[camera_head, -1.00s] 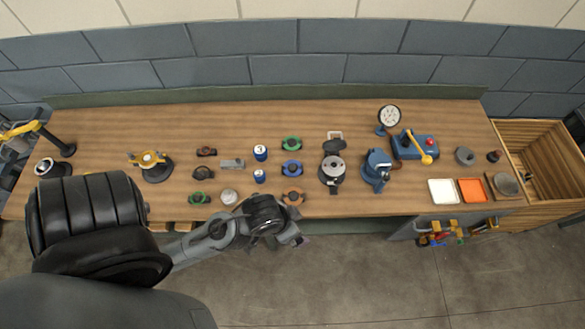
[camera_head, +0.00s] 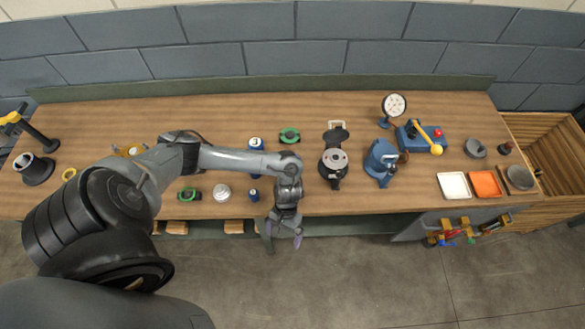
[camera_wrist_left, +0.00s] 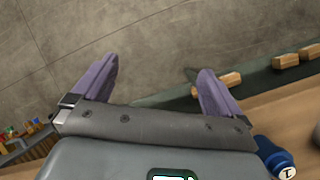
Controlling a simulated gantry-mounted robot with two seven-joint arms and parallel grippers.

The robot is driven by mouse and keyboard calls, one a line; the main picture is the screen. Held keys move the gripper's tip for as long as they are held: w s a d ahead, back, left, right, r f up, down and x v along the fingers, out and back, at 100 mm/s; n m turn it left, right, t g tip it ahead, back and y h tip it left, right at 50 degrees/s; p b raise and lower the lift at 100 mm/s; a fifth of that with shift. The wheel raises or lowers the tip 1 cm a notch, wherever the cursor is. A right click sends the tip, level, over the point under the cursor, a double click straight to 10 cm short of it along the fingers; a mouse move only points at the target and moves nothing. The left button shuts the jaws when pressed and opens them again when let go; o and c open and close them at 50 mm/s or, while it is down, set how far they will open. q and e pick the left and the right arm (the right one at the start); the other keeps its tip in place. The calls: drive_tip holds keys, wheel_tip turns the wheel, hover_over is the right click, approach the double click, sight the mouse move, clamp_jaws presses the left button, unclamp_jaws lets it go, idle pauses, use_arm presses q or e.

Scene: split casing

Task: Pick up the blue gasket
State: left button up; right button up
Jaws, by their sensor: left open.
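The blue gasket is not visible now; my left arm covers the part of the bench where it lay earlier. My left gripper (camera_head: 283,243) is open and empty, hanging over the bench's front edge with its fingers toward the floor. A green ring-shaped part (camera_head: 289,136) lies on the bench beyond my left arm. My right gripper is not in view.
A blue can (camera_head: 253,195) stands just left of my gripper, with a white round part (camera_head: 222,192) beside it. A black and silver device (camera_head: 334,162) and a blue machine (camera_head: 381,163) stand to the right. White (camera_head: 454,185) and orange (camera_head: 486,184) trays lie farther right.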

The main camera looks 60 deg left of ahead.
use_arm(q)
drive_tip(key=w+a+r+y+b, duration=0.1)
drive_tip(key=w+a, duration=0.2)
drive_tip(key=a, duration=0.3)
drive_tip(key=w+a+r+n+y+b, duration=0.1)
drive_tip(key=w+a, duration=0.2)
drive_tip(key=a, duration=0.3)
drive_tip(key=w+a+r+t+y+b, duration=0.1)
drive_tip(key=w+a+r, duration=0.1)
drive_tip(key=a, duration=0.4)
drive_tip(key=shift+w+a+b, duration=0.3)
drive_tip(key=shift+w+a, duration=0.1)
drive_tip(key=shift+w, duration=0.3)
drive_tip(key=w+a+r+b, duration=0.1)
drive_tip(key=w, duration=0.1)
drive_tip(key=w+a+r+t+b, duration=0.1)
drive_tip(key=w+a+b, duration=0.1)
drive_tip(key=w, duration=0.1)
drive_tip(key=w+a+n+t+y+b, duration=0.1)
drive_tip(key=w+a, duration=0.1)
drive_tip(key=shift+w+a+r+b, duration=0.25)
drive_tip(key=shift+w+r+b, duration=0.15)
drive_tip(key=shift+a+f+b, duration=0.15)
drive_tip(key=shift+f+b, duration=1.8)
drive_tip(key=shift+f, duration=1.25)
drive_tip(key=c, duration=0.8)
